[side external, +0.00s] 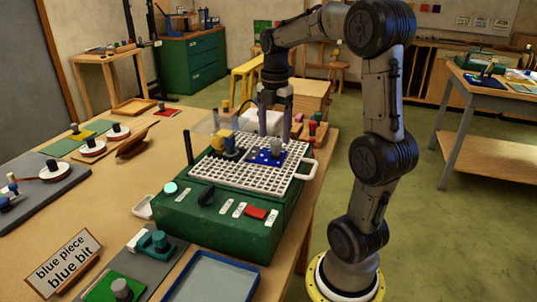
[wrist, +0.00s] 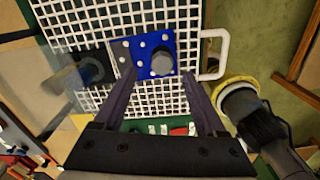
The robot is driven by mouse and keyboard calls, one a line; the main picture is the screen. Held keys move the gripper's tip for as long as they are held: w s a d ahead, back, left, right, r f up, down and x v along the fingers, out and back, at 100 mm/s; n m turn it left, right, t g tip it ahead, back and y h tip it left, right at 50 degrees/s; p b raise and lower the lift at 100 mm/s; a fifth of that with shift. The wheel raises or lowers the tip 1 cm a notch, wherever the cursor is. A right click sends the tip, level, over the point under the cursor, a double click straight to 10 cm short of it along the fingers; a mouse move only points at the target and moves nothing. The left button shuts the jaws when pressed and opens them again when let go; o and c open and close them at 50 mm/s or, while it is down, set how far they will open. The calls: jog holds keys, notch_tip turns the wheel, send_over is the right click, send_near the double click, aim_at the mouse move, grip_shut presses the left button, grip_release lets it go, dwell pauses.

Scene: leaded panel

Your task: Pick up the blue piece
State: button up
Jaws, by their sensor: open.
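The blue piece (side external: 262,157) is flat, with white dots and a grey knob on top. It lies on the white grid (side external: 250,182) of a green box. In the wrist view the blue piece (wrist: 126,56) lies ahead of the fingers, its grey knob (wrist: 163,63) roughly in line with the gap between them. My gripper (side external: 274,122) is open above the grid, its fingers pointing down over the blue piece. In the wrist view my gripper (wrist: 160,76) shows its two dark fingers apart with nothing held between them.
A yellow block (side external: 221,139) and a dark piece (side external: 232,152) sit on the grid left of the blue piece. A white handle (side external: 309,169) sticks out at right.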

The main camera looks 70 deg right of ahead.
aim_at(276, 143)
notch_tip(276, 143, down, 4)
jog(key=shift+s+d+f, duration=0.15)
jog(key=shift+f, duration=0.05)
grip_shut()
dwell(0.4)
